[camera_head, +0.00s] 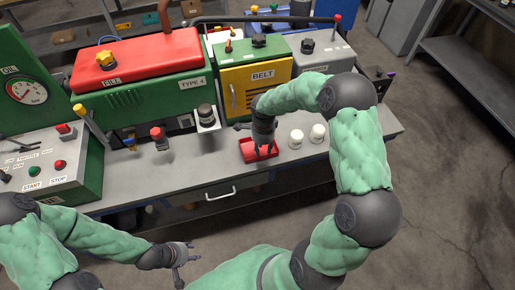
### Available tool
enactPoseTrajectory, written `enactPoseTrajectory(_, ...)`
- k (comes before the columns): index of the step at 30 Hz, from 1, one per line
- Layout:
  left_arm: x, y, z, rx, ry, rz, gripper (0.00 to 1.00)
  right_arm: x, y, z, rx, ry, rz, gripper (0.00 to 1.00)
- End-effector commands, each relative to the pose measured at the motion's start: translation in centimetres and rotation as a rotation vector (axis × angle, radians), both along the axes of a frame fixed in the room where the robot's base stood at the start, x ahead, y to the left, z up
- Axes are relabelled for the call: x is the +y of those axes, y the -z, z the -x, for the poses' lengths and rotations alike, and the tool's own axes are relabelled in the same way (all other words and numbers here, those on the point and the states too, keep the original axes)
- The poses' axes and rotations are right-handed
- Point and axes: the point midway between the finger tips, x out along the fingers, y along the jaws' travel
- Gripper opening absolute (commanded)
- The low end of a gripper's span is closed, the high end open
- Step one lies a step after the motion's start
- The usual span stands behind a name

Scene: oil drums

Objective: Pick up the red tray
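The red tray (247,149) is a small shallow tray on the grey workbench, near its front edge, in the head view. My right gripper (262,152) reaches down over the tray from above. Its fingertips show against the tray, and the arm hides part of it. I cannot tell whether the fingers touch or grip the tray. My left gripper (180,270) is low in the view, in front of the bench and away from the tray. Its fingers look apart, with nothing between them.
Two white cylindrical items (318,132) stand just right of the tray. A green machine with a red tank (140,62), a yellow belt cabinet (250,88) and a control box (50,165) stand along the bench. A metal shelf (470,65) is at far right; the floor between is clear.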

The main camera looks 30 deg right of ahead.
Motion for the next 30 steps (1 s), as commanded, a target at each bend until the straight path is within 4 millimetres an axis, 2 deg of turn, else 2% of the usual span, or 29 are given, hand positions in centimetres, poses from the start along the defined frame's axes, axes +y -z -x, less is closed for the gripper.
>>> enactPoseTrajectory(1, 0.0, 0.4, 0.0, 0.000, 0.000, 0.000, 0.40, 0.0, 1.1, 0.0, 0.002, 0.000, 0.000, 0.37)
enactPoseTrajectory(3, 0.0, 0.6, 0.0, 0.000, 0.000, 0.000, 0.40, 0.0, 1.9, 0.0, 0.002, 0.000, 0.000, 0.37)
enactPoseTrajectory(10, 0.0, 1.0, 0.0, 0.000, 0.000, 0.000, 0.40, -0.1, 3.2, -0.1, 0.001, -0.001, -0.001, 0.37)
enactPoseTrajectory(18, 0.0, 2.4, 0.0, -0.001, 0.000, 0.000, 0.40, -0.4, 6.9, -0.4, 0.001, -0.003, -0.002, 0.37)
enactPoseTrajectory(21, 0.0, 2.6, 0.0, -0.001, 0.000, 0.000, 0.40, -0.4, 7.5, -0.4, 0.001, -0.002, -0.002, 0.37)
enactPoseTrajectory(27, 0.0, 2.5, 0.0, -0.001, 0.000, 0.000, 0.40, -0.4, 7.4, -0.4, 0.000, -0.002, -0.002, 0.37)
enactPoseTrajectory(30, 0.0, 2.5, 0.0, -0.001, 0.000, 0.000, 0.40, -0.4, 7.4, -0.4, 0.000, -0.002, -0.002, 0.09)
